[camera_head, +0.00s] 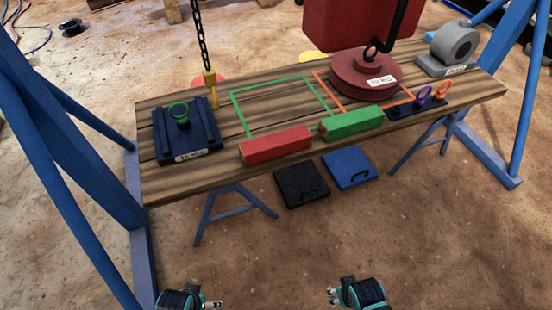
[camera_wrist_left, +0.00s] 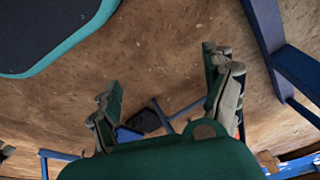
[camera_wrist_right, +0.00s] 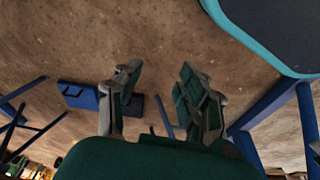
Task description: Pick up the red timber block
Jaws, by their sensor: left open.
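The red timber block (camera_head: 276,145) lies along the front edge of the wooden table, left of the green timber block (camera_head: 352,122). My left gripper (camera_head: 212,303) and my right gripper (camera_head: 333,297) are at the bottom of the head view, well short of the table and apart from the block. In the left wrist view, the left fingers (camera_wrist_left: 162,88) are spread and empty. In the right wrist view, the right fingers (camera_wrist_right: 158,88) stand apart with nothing between them. The red block is not recognisable in either wrist view.
The wooden table (camera_head: 165,187) also holds a dark blue slotted weight (camera_head: 185,140), a round red weight (camera_head: 364,75) and a grey part (camera_head: 453,48). A chain hook (camera_head: 211,86) hangs above. Black (camera_head: 301,184) and blue (camera_head: 349,167) pads lie on the ground. Blue frame legs flank the table.

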